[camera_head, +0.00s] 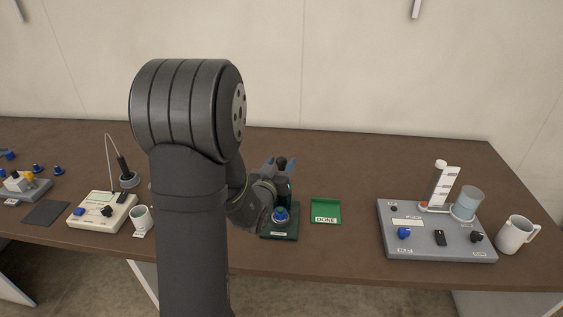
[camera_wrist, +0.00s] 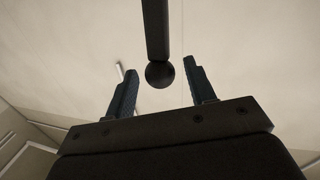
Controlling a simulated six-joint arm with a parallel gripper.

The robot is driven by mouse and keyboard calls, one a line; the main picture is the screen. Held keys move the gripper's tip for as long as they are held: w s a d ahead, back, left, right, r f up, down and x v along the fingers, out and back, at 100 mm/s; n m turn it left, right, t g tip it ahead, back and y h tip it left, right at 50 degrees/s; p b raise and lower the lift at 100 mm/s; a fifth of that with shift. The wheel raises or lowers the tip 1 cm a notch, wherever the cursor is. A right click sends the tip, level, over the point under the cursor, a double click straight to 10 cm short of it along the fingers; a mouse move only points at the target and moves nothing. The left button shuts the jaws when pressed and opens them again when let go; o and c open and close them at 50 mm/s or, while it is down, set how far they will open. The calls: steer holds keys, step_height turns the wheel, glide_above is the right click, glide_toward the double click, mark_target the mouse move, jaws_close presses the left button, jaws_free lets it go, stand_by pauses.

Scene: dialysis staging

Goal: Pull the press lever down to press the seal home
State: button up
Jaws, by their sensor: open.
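The green press (camera_head: 290,193) stands on its green base near the table's front edge. A blue-topped piece (camera_head: 281,214) sits on the front of the base. The press lever ends in a dark round knob (camera_head: 281,162), which also shows in the wrist view (camera_wrist: 159,74) on its dark bar. My gripper (camera_head: 280,163) is open at the top of the press. In the wrist view my two fingers (camera_wrist: 160,80) stand apart on either side of the knob, with a gap on each side. My arm hides part of the press's left side in the head view.
A green tray marked DONE (camera_head: 326,221) lies right of the press. Farther right are a grey panel (camera_head: 430,248) with knobs and a white jug (camera_head: 514,235). The table behind the tray is clear.

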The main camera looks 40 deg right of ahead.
steer(key=shift+x, duration=0.8)
jaws_close()
steer(key=shift+s+a, duration=0.1)
steer(key=shift+s, duration=0.05)
